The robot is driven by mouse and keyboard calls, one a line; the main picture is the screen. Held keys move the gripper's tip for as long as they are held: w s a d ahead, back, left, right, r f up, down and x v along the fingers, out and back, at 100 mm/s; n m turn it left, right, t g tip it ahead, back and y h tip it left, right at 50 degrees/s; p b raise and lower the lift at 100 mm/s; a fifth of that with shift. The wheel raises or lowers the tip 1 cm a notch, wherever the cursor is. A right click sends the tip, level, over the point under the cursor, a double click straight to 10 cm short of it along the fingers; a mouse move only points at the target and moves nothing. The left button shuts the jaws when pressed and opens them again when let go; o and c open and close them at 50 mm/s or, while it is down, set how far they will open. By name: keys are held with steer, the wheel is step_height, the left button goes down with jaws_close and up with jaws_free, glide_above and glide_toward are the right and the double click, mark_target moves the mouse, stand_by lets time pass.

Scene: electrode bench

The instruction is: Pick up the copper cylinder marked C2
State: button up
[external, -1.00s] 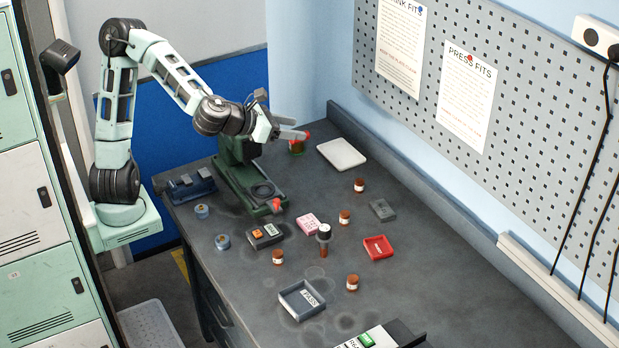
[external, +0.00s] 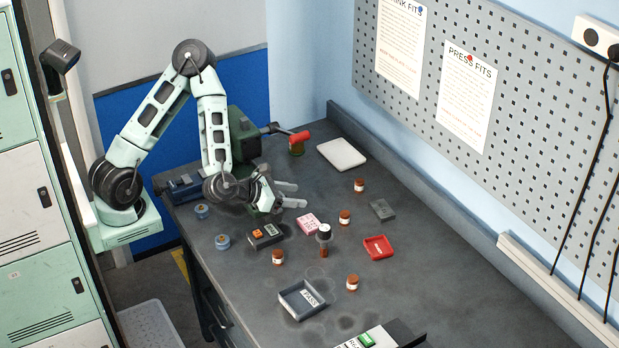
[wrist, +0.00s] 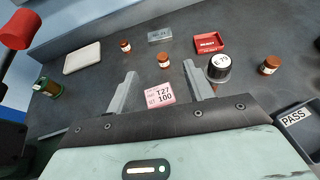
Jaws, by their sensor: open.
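Several small copper cylinders with pale label bands stand upright on the bench. In the external view one (external: 359,185) is at the back, one (external: 344,217) near the middle, one (external: 278,257) at the left and one (external: 352,283) nearer the front. The wrist view shows three: left (wrist: 125,46), middle (wrist: 163,61) and right (wrist: 269,65). Their marks are too small to read, so I cannot tell which is C2. My gripper (external: 298,195) is open and empty above the bench, left of the middle cylinder. In the wrist view its fingers (wrist: 160,69) point towards that cylinder, apart from it.
A red tray (external: 378,256), a grey block (external: 382,209), a PASS tray (external: 290,309), a timer-like box (external: 265,242) and a green press (external: 243,140) surround the area.

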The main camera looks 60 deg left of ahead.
glide_toward(344, 213)
steer(key=p+x, duration=0.1)
steer(key=x, duration=0.1)
steer(key=p+x, duration=0.1)
steer(key=x, duration=0.1)
steer(key=shift+w+d, duration=0.1)
steer(key=shift+d, duration=0.3)
steer(key=shift+a+p+x, duration=0.1)
steer(key=shift+p+x, duration=0.45)
steer(key=shift+x, duration=0.95)
steer(key=shift+a+p+x, duration=0.15)
steer(key=shift+p+x, duration=0.4)
steer(key=shift+x, duration=0.95)
steer(key=shift+c, duration=0.3)
